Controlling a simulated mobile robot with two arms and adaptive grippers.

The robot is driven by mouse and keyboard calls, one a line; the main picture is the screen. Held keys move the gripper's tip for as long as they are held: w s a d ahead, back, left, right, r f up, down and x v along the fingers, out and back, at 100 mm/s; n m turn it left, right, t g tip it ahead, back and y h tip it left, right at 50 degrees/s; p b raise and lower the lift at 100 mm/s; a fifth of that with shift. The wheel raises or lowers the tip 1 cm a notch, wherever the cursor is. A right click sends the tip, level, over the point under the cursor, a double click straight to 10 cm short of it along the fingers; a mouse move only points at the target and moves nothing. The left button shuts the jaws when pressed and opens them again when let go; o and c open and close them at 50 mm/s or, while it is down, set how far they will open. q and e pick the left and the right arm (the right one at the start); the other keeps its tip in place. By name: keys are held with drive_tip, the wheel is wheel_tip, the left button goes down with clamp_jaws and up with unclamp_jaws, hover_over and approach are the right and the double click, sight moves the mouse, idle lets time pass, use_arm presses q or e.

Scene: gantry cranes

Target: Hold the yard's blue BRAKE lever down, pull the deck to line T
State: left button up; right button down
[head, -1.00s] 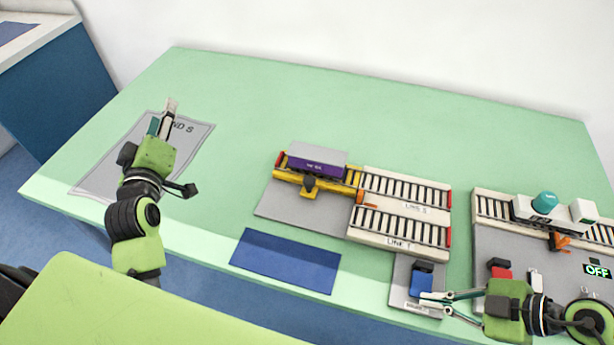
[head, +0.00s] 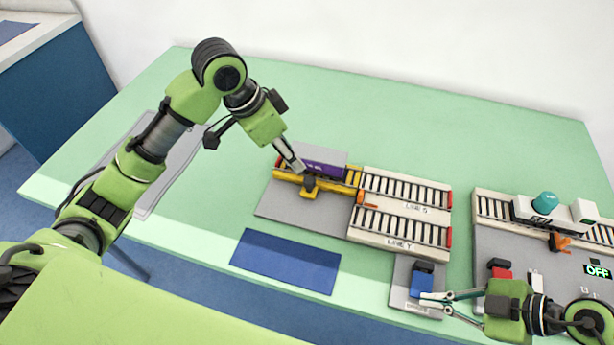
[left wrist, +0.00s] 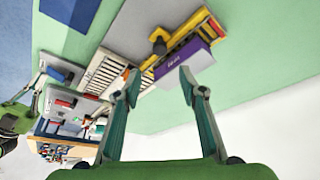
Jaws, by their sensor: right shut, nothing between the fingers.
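The yellow deck (head: 345,188) carries a purple wagon (head: 325,169) and has a yellow handle (head: 309,187) at its front. It sits level with line S (head: 420,196); line T (head: 400,231) is in front of that. The blue BRAKE lever (head: 421,284) stands on a grey plate. My right gripper (head: 432,302) is shut and empty, its tips at the lever's front; I cannot tell if they press it. My left gripper (head: 300,168) is over the deck and wagon. In the left wrist view (left wrist: 160,73) its fingers are apart, with the wagon (left wrist: 184,62) beyond the tips.
A second yard on the right has a teal ball (head: 544,202) on a white car, an orange handle (head: 561,242), a red lever (head: 500,271) and an OFF display (head: 597,271). A blue mat (head: 285,261) lies in front of the deck. The table's back is clear.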

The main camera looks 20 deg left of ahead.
sight(309, 181)
use_arm(q)
drive_tip(key=shift+a, duration=0.1)
drive_tip(key=x, duration=1.2)
drive_tip(key=shift+s, duration=0.1)
clamp_jaws()
